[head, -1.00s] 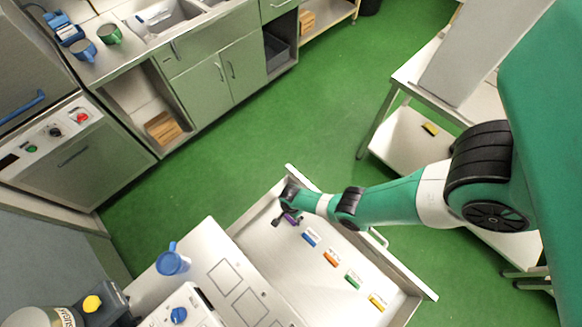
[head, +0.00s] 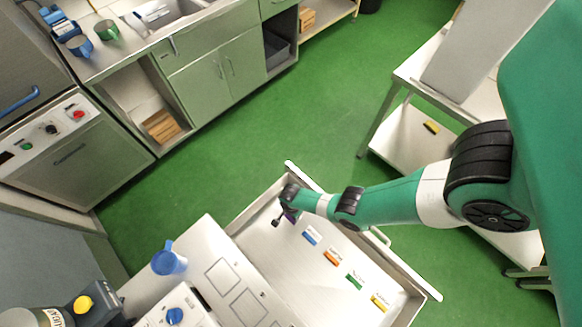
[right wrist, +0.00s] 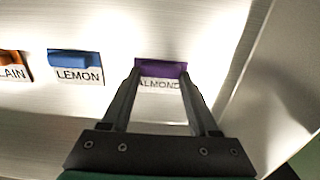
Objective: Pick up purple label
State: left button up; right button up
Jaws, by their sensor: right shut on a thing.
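The purple label (right wrist: 164,72) has a purple grip on top and a white card reading ALMOND. It lies at the far end of the open drawer (head: 262,240). My right gripper (right wrist: 162,78) is shut on it, one finger at each side of the purple part. In the head view my right gripper (head: 284,216) reaches down into the drawer and mostly hides the purple label. The label appears to be still at the drawer floor. My left gripper is in no view.
Blue (head: 311,235), orange (head: 332,257), green (head: 355,281) and yellow (head: 379,301) labels lie in a row in the drawer. The blue one reads LEMON. Drawer walls stand close to my right gripper. A blue mug (head: 168,260) stands on the counter.

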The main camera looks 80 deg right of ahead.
notch_tip(320, 180, up, 10)
jog(key=p, duration=1)
